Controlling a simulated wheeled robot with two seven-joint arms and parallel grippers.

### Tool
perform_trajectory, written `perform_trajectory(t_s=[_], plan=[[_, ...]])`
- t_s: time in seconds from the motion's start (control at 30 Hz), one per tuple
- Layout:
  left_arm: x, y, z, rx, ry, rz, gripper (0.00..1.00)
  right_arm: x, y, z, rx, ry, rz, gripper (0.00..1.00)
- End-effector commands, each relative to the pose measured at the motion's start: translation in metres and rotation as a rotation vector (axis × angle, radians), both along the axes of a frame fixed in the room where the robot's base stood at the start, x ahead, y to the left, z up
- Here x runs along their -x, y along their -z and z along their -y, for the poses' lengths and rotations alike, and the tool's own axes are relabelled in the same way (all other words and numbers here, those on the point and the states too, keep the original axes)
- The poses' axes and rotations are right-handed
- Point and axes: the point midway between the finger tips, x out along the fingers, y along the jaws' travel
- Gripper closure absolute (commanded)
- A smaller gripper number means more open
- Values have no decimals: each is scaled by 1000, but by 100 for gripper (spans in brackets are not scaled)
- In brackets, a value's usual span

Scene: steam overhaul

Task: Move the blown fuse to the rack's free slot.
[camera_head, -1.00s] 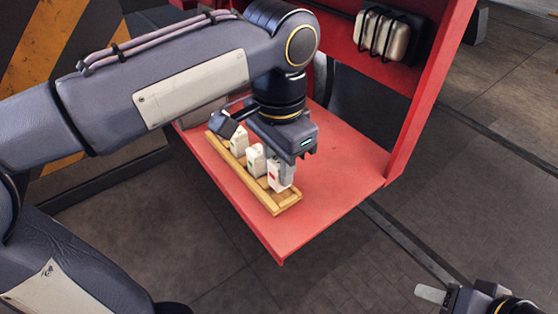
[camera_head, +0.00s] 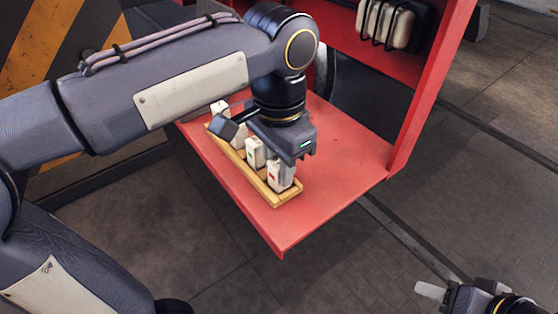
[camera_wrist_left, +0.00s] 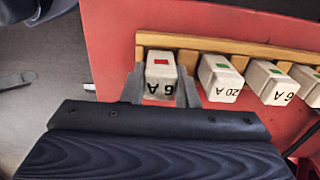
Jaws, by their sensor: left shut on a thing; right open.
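The blown fuse (camera_head: 280,181), a white block with a red mark, is at the near end of the wooden rack (camera_head: 288,200). How deep the fuse sits in the rack is hidden. Several green-marked fuses stand along the rack, among them one reading "20 A" (camera_wrist_left: 221,78). My right gripper (camera_head: 455,293) is open and empty at the lower right, away from the rack.
The rack lies on a red shelf (camera_head: 335,150) with free space to its right. A red side panel (camera_head: 430,85) rises at the right. A black holder with pale blocks (camera_head: 390,22) hangs on the back wall.

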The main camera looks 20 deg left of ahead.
Motion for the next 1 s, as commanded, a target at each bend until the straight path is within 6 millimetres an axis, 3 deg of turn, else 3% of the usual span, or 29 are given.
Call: perform_trajectory(t_s=[0.4,0.43,0.6,0.87,1.0], plan=[[0,2,0,1,0,1,96,0,1,0,0,0,0,51],[0,2,0,1,0,1,70,0,1,0,0,0,0,51],[0,2,0,0,0,0,48,0,1,0,0,0,0,51],[0,2,0,0,0,0,48,0,1,0,0,0,0,51],[-1,-10,0,1,-1,2,48,0,-1,0,0,0,0,51]])
